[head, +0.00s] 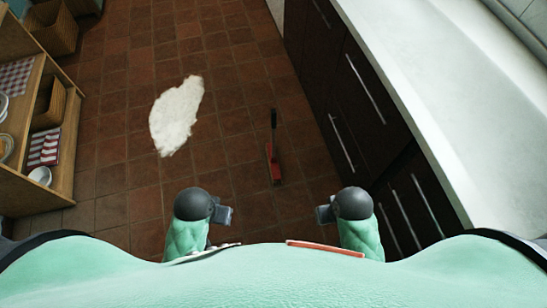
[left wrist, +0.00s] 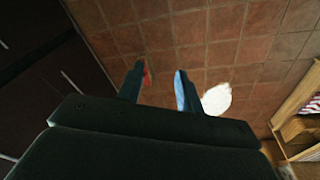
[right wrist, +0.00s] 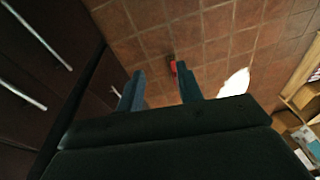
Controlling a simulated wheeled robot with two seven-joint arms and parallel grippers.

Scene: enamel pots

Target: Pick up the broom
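A small red broom (head: 275,170) with a black handle lies on the brown tiled floor, in the middle of the head view. Its handle points away from me. My left gripper (head: 226,215) is to the left of the broom and nearer to me, apart from it. My right gripper (head: 322,214) is to the right and nearer to me, also apart. Both grippers are open and empty. A bit of the broom's red part shows past the fingers in the left wrist view (left wrist: 147,77) and in the right wrist view (right wrist: 173,67).
A white patch (head: 176,115), maybe spilled powder, lies on the floor left of the broom. Dark cabinets (head: 345,100) under a white counter (head: 430,90) stand on the right. Wooden shelves (head: 62,150) with baskets and cloths stand on the left. The floor around the broom is clear.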

